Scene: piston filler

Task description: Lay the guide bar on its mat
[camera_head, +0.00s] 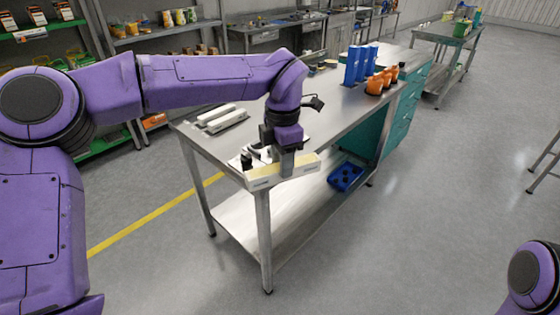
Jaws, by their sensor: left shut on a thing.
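My left gripper (286,162) is at the near corner of the steel table (335,119). It is shut on a long cream and white bar, the guide bar (261,178), near the bar's middle. The bar lies roughly level, at or just above the table's near edge; I cannot tell whether it touches. A pale flat patch (238,161) shows behind the gripper on the tabletop, partly hidden; I cannot tell whether it is the mat. My right gripper is out of view.
Two white bar-like pieces (222,119) lie on the table at left. Blue upright holders (353,65) and orange parts (375,85) stand at the far end. A blue tray (346,176) sits on the lower shelf.

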